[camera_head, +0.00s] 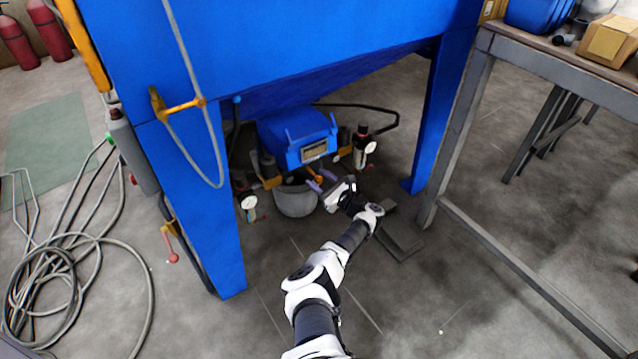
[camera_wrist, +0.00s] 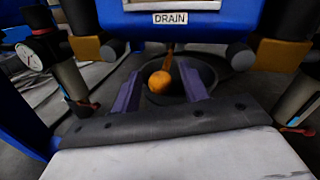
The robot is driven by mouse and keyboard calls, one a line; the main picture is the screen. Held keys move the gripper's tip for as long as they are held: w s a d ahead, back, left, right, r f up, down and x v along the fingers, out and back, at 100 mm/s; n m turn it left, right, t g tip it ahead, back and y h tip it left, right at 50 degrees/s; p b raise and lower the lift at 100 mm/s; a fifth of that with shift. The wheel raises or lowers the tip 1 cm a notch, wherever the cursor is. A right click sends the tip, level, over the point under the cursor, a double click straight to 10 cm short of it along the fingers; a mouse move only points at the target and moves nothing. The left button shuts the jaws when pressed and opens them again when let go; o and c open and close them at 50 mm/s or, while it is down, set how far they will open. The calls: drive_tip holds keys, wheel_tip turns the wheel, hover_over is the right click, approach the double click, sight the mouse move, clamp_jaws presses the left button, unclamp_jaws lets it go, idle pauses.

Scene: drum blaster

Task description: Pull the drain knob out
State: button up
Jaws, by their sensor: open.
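In the head view the knob (camera_head: 314,173) is a small orange spot under the blue box (camera_head: 295,138). My gripper (camera_wrist: 161,76) is open, with its two purple fingers one on each side of the knob in the wrist view. A gap shows between the knob and each finger, and I see no contact. In the head view my gripper (camera_head: 322,184) reaches in under the blue machine.
A grey bucket (camera_head: 296,203) stands on the floor below the knob. Gauges (camera_head: 249,203) and filter bowls flank the housing, close to both sides of my gripper. Blue legs (camera_head: 205,215) frame the space. A metal table (camera_head: 535,50) is at right, and coiled hoses (camera_head: 70,290) lie at left.

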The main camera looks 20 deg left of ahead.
drive_tip(key=shift+w+a, duration=0.1)
drive_tip(key=shift+a, duration=0.05)
clamp_jaws()
drive_tip(key=shift+s+d+r+p, duration=0.2)
drive_tip(key=shift+s+d+p, duration=0.15)
drive_tip(key=shift+p, duration=0.4)
drive_tip(key=p+v, duration=0.3)
drive_tip(key=shift+s+a, duration=0.1)
drive_tip(key=shift+s, duration=0.1)
drive_tip(key=shift+s+d+f+p, duration=0.1)
drive_tip(key=shift+s+d+p, duration=0.35)
drive_tip(key=shift+p, duration=0.2)
drive_tip(key=shift+d+f, duration=0.1)
drive_tip(key=shift+f, duration=0.1)
unclamp_jaws()
drive_tip(key=shift+r, duration=0.1)
